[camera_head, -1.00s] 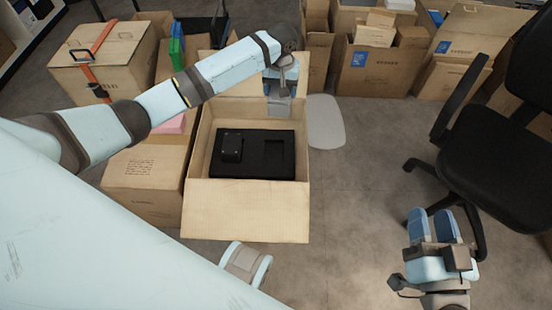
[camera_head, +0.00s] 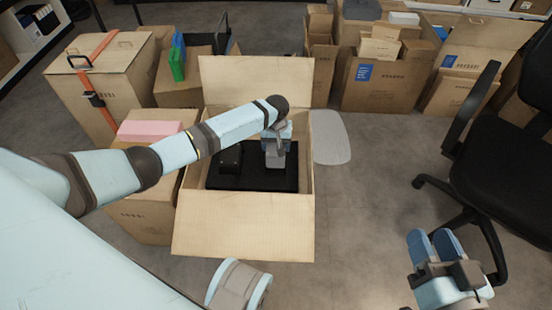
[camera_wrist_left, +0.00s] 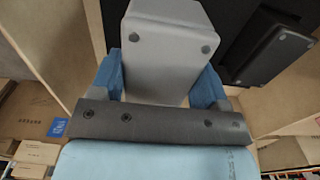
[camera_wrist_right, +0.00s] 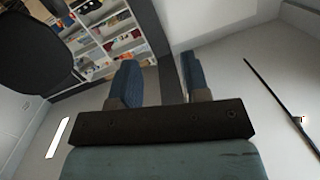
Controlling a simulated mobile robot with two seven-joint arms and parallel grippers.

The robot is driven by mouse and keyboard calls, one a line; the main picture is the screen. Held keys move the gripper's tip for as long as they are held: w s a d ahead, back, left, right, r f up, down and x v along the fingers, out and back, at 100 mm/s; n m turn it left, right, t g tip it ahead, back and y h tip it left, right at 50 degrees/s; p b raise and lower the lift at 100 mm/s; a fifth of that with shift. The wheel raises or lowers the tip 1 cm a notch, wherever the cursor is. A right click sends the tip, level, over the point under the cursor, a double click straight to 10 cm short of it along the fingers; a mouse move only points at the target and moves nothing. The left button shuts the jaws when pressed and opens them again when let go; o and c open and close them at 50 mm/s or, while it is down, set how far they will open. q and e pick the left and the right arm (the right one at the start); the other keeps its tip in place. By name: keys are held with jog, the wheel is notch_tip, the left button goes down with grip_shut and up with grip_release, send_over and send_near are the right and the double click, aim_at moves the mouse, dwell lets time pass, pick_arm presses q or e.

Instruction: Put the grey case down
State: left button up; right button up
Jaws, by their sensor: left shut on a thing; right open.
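The grey case (camera_wrist_left: 165,45) is held between the fingers of my left gripper (camera_wrist_left: 160,82). In the head view my left gripper (camera_head: 277,146) is over the right part of the black insert (camera_head: 225,182) inside an open carton (camera_head: 240,225). The recess in the insert's right half is hidden behind the gripper and case. I cannot tell whether the case touches the insert. A black block (camera_head: 230,160) sits in the left part of the insert, and it also shows in the left wrist view (camera_wrist_left: 262,50). My right gripper (camera_head: 434,243) is open and empty, at the lower right.
A carton with a pink item (camera_head: 150,130) stands left of the open carton. A strapped carton (camera_head: 105,85) is behind it. More cartons (camera_head: 385,85) stand at the back. A pale flat panel (camera_head: 331,138) lies right of the carton. An office chair (camera_head: 510,150) stands at the right.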

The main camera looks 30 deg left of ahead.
pick_arm(q)
notch_tip(320, 180, down, 5)
jog(key=shift+r+b, duration=0.1)
jog(key=shift+b, duration=1.1)
pick_arm(e)
jog(key=shift+w+d+n+t, duration=0.3)
jog(key=shift+w+d+n, duration=0.05)
jog(key=shift+w+n, duration=0.35)
jog(key=shift+s, duration=0.1)
pick_arm(q)
jog(key=shift+f, duration=0.4)
pick_arm(e)
jog(key=shift+s+f, duration=0.1)
jog(key=shift+f, duration=0.05)
pick_arm(q)
jog(key=o, duration=1)
pick_arm(e)
jog(key=shift+f, duration=0.25)
